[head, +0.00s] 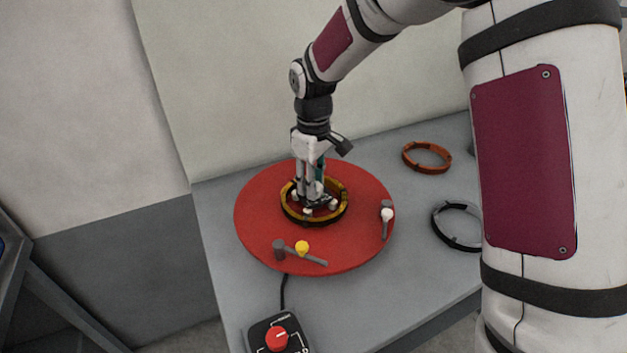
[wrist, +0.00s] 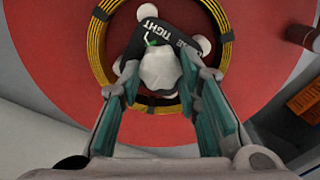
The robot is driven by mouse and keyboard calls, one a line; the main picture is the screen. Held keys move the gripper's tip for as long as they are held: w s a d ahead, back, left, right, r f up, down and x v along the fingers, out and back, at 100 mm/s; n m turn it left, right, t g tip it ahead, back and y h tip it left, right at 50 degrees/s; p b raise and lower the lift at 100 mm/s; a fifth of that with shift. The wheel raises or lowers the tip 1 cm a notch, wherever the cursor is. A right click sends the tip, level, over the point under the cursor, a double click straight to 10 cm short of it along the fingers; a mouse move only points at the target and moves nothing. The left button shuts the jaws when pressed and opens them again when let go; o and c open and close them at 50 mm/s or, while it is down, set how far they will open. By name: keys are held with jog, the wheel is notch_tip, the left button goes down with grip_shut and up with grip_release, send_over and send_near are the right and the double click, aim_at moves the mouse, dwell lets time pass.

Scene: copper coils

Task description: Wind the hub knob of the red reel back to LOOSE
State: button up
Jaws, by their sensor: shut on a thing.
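The red reel (head: 260,230) lies flat on the grey table, a wide red disc. A coil (head: 288,211) with yellow and black sides sits around its hub; it also shows in the wrist view (wrist: 97,50). The pale hub knob (wrist: 160,70) is in the middle, over a dark plate (wrist: 192,45) lettered TIGHT and, partly covered, LOOSE. My gripper (wrist: 158,88) points down inside the coil, with its teal-padded fingers on both sides of the knob, shut on it. In the head view my gripper (head: 314,200) hides most of the knob.
An orange ring (head: 427,158) and a black-and-grey ring (head: 440,232) lie at the right. A control box with a red dial (head: 277,338) is in front.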

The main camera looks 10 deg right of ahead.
jog(key=n, duration=0.5)
jog(key=shift+n+p, duration=0.3)
dwell(0.5)
jog(key=o, duration=1.1)
jog(key=shift+o, duration=0.2)
notch_tip(320, 180, up, 12)
